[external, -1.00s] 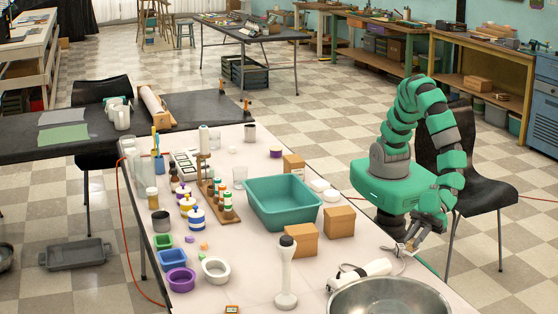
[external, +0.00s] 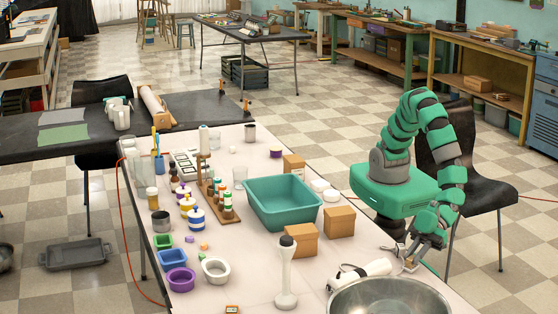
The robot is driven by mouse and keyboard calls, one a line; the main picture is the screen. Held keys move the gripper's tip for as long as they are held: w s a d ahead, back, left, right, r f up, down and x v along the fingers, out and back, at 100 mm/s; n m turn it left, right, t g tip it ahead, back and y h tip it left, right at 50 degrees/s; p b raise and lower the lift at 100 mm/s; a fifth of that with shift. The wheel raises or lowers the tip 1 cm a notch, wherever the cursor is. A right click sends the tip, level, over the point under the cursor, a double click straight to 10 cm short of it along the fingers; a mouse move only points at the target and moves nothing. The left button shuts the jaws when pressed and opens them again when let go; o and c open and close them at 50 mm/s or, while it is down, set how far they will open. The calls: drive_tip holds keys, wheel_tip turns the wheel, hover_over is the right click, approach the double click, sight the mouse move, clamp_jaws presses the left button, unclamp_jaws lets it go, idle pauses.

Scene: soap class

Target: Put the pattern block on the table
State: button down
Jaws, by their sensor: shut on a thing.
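My gripper (external: 409,261) is at the right edge of the white table (external: 255,283), low and near the tabletop, behind the steel bowl. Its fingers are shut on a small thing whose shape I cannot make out. I cannot tell from this view whether it touches the table. No pattern block can be picked out for certain. A small brown block (external: 232,309) lies at the table's front edge, partly cut off by the frame.
The steel bowl (external: 390,297) and a white hand blender (external: 361,273) with a cord lie close to my gripper. Cardboard boxes (external: 301,241) and a teal tub (external: 284,203) stand farther left. Soap moulds and bottles crowd the left side. The tabletop left of the blender stand (external: 286,275) is partly clear.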

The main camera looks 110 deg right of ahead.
drive_tip(key=c, duration=1.3)
unclamp_jaws()
drive_tip(key=shift+c, duration=0.2)
drive_tip(key=p+v, duration=0.2)
drive_tip(key=v, duration=1)
drive_tip(key=shift+p, duration=0.3)
